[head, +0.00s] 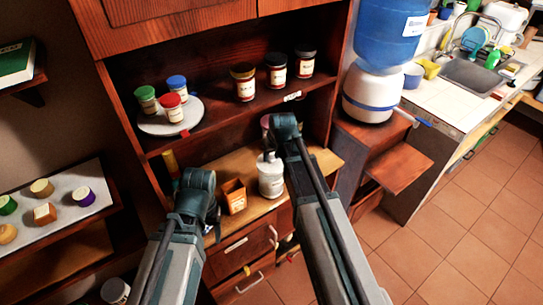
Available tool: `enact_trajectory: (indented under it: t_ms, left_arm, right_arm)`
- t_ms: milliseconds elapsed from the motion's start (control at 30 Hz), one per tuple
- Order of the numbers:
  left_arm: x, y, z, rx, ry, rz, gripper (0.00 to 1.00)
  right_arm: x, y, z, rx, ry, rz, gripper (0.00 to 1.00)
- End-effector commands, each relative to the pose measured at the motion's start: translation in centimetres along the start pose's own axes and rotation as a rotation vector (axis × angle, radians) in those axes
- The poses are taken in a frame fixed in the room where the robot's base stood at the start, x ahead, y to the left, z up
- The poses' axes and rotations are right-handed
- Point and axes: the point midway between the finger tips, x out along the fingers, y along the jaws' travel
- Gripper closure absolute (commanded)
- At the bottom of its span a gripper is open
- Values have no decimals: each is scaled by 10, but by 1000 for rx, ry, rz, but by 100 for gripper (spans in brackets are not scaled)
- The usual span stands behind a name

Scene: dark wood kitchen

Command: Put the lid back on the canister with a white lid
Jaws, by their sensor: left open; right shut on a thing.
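A pale canister (271,182) stands upright on the wooden counter below the shelf. My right gripper (268,156) is over its top, shut on what looks like the white lid. Gripper and lid are small and partly hidden by my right wrist, so I cannot tell whether the lid touches the canister's rim. My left gripper (211,226) is open, to the left of the canister and near the counter's front edge. It is mostly hidden behind my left wrist.
An orange-brown wooden box (234,195) stands left of the canister on the counter (250,214). A pinkish jar (265,122) is partly hidden behind my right wrist. The shelf above holds several jars and a round tray (157,127). A water dispenser (369,96) stands right.

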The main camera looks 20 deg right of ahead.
Motion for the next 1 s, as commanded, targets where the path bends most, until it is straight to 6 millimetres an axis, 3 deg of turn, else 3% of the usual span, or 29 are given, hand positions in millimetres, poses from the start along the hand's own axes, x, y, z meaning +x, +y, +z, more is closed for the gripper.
enact_trajectory:
  t_ms: [300,333,500,733,900,1000]
  left_arm:
    - [0,0,0,0,0,0,33]
    - [0,0,0,0,0,0,33]
    - [0,0,0,0,0,0,33]
    - [0,0,0,0,0,0,33]
    - [0,0,0,0,0,0,33]
    - [0,0,0,0,0,0,33]
  right_arm:
    - [0,0,0,0,0,0,100]
    - [0,0,0,0,0,0,61]
    - [0,0,0,0,0,0,30]
    - [0,0,0,0,0,0,28]
    - [0,0,0,0,0,0,0]
    - [0,0,0,0,0,0,0]
